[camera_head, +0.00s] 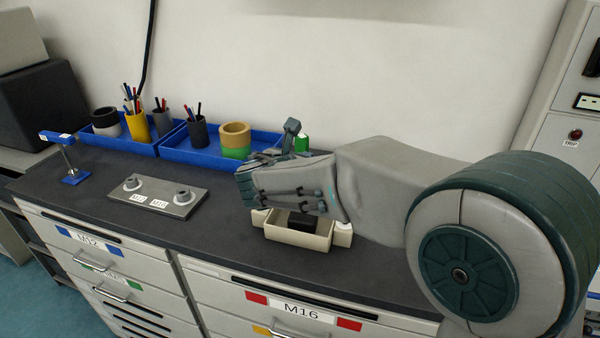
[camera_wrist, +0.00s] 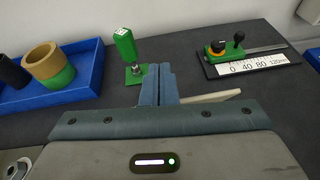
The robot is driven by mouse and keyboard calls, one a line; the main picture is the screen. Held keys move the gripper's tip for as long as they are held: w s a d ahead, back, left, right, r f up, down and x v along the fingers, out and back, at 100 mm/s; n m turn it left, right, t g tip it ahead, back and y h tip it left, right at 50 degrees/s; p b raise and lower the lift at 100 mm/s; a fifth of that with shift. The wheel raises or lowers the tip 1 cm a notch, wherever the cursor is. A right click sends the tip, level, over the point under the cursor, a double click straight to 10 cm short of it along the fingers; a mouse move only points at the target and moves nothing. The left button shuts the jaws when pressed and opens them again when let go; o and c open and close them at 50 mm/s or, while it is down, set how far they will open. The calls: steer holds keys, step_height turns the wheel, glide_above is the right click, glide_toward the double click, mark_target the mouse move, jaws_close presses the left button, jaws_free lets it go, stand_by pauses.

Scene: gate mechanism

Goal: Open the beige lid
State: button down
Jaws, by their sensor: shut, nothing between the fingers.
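A beige box (camera_head: 290,235) stands near the front edge of the dark worktop, with white pieces at its two front-side ends. Its inside shows from above, with a black block (camera_head: 301,221) in it. My arm hides the back of the box, so the lid's full position cannot be seen there. In the wrist view a thin beige edge (camera_wrist: 212,97) shows just right of my gripper (camera_wrist: 158,75), perhaps the raised lid; contact cannot be told. My gripper's fingers are together and empty; they also show beyond the box in the head view (camera_head: 291,127).
A green-handled post (camera_wrist: 126,46) stands close left of the fingers. A slider with a scale (camera_wrist: 246,62) lies behind right. Blue trays (camera_head: 178,149) with cups line the wall. A grey plate (camera_head: 157,197) with knobs and a blue-topped stand (camera_head: 68,158) are left.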

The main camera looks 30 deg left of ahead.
steer(key=shift+w+a+r, duration=0.1)
steer(key=shift+w, duration=0.6)
steer(key=shift+w+a+r, duration=0.1)
steer(key=shift+w, duration=0.6)
